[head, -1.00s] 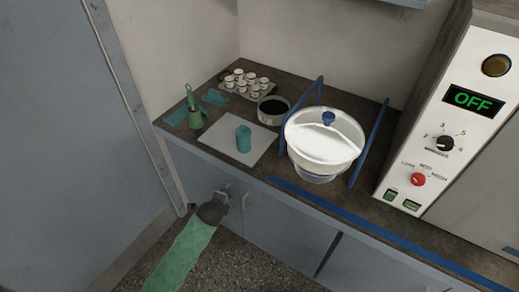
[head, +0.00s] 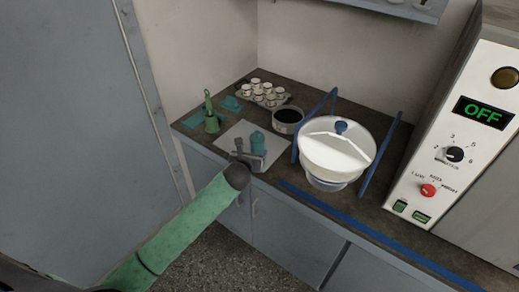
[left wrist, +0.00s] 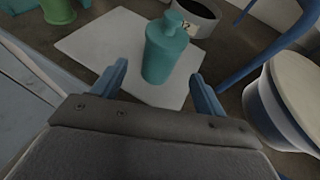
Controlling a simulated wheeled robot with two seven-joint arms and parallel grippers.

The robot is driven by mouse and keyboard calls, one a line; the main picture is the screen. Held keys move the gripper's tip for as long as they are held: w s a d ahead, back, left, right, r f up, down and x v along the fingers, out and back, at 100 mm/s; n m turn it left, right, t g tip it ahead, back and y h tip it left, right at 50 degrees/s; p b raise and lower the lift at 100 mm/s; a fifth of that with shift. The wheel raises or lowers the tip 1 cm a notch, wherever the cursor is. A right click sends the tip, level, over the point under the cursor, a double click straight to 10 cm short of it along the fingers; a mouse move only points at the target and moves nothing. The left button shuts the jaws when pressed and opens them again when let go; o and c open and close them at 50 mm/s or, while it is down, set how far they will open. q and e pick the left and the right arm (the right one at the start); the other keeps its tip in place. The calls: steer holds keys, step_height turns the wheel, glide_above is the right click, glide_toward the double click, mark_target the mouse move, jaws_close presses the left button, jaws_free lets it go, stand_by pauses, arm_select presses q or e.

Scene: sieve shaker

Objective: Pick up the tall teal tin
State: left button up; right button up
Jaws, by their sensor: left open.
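The tall teal tin (head: 258,143) stands upright on a pale square mat (head: 231,137) on the counter. In the left wrist view the tin (left wrist: 164,52) has a rounded shoulder and a narrower cap. My left gripper (head: 249,156) is at the near side of the tin, just in front of it. In the left wrist view the blue fingers of the gripper (left wrist: 158,82) are spread apart, with the tin between and beyond their tips. It holds nothing. My right gripper is not in view.
A white lidded bowl (head: 335,152) between blue rails stands right of the mat. A control panel (head: 468,140) reads OFF.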

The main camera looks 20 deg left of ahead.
mark_target(256, 148)
arm_select(q)
steer(key=shift+w, duration=0.65)
steer(key=shift+p+x, duration=0.55)
steer(key=shift+x, duration=0.4)
steer(key=p+x, duration=0.1)
steer(key=x, duration=0.2)
steer(key=shift+d+f+p, duration=0.1)
steer(key=shift+d+p, duration=0.05)
steer(key=shift+p, duration=0.25)
steer(key=shift+x, duration=0.9)
steer(key=shift+s+f, duration=0.1)
steer(key=c, duration=1.1)
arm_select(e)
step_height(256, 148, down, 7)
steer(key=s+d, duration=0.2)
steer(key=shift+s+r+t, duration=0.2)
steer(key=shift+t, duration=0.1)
